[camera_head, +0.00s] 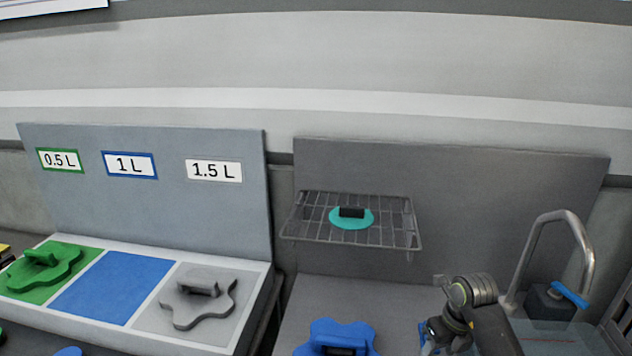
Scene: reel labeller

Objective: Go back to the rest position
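My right arm comes in at the bottom right. Its wrist and gripper (447,334) are in front of the grey worktop, just left of the sink. The fingers are small and partly cut off by the bottom edge, so I cannot tell whether they are open or shut. A blue lobed piece with a handle (338,337) lies on the worktop left of this gripper, apart from it. My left gripper is not in view.
A tray (142,327) at left has a green piece (45,268), an empty blue section (115,286) and a grey piece (199,298). A wire rack (300,228) holds a teal disc (347,223). A faucet (583,240) stands at right.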

